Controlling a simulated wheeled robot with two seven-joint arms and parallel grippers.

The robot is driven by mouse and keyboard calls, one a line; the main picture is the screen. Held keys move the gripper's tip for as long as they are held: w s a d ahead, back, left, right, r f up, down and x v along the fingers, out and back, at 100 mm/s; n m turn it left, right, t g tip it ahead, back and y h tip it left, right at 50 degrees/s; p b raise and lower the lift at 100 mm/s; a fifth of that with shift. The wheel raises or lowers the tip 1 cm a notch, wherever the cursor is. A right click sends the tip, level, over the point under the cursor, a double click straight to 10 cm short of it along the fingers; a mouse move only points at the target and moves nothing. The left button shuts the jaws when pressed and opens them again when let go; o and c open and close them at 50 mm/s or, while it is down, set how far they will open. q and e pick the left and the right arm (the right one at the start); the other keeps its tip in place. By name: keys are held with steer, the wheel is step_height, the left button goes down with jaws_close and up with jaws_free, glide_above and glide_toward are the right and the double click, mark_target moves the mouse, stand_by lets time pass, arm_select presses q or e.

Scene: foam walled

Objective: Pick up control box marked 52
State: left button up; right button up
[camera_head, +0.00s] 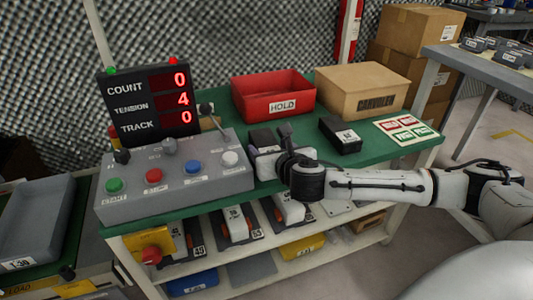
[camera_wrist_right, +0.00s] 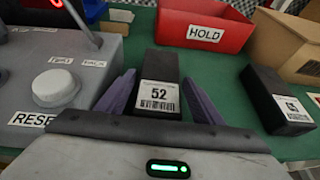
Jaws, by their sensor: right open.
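The control box marked 52 (camera_wrist_right: 158,66) is a black block with a white label showing 52 and a barcode. It lies on the green table top, and in the head view its dark end (camera_head: 261,137) shows beside my right gripper, which hides part of it. My right gripper (camera_wrist_right: 158,80) is open, its two purple fingers on either side of the labelled end; I cannot tell whether they touch it. It also shows in the head view (camera_head: 281,146). My left gripper is not in view.
Left of the box stands a grey control panel (camera_head: 208,186) with buttons and levers. Behind it are a red HOLD bin (camera_head: 268,110) and a cardboard box (camera_head: 350,82). Another black box (camera_head: 341,137) lies to the right, with green table between. A counter display (camera_head: 125,115) stands behind the panel.

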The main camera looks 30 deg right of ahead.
steer(key=shift+w, duration=0.25)
steer(key=c, duration=0.9)
steer(key=shift+d+r, duration=0.1)
steer(key=shift+c, duration=0.9)
